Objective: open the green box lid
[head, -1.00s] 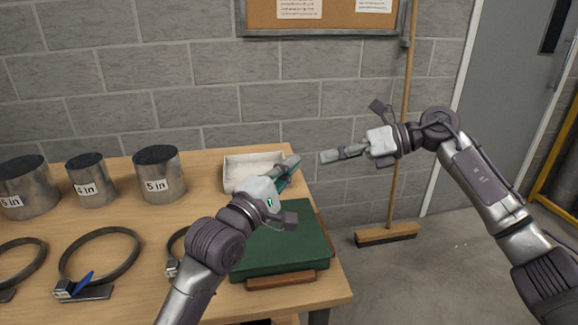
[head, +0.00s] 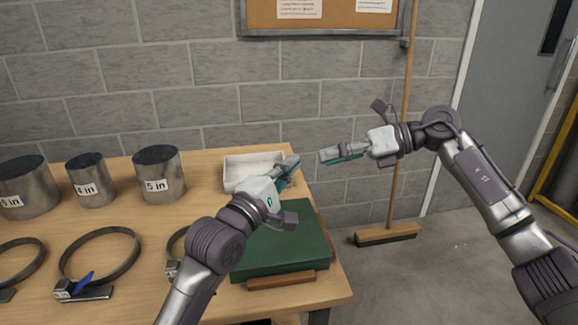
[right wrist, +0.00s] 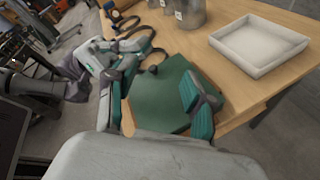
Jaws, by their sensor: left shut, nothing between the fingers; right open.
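The green box (head: 290,245) sits on the right end of the wooden table with its flat lid down. A wooden strip (head: 281,281) shows along its front edge. My left gripper (head: 290,166) is shut and empty, above the back of the box; its arm hides the box's left part. My right gripper (head: 338,155) is open and empty in the air, right of the table and apart from the box. In the right wrist view the green lid (right wrist: 160,95) shows between and beyond my right gripper's spread fingers (right wrist: 155,98).
A white tray (head: 232,180) stands behind the box. Several metal cylinders (head: 160,178) and ring clamps (head: 100,233) are on the left of the table (head: 130,215). A broom (head: 385,236) leans on the wall.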

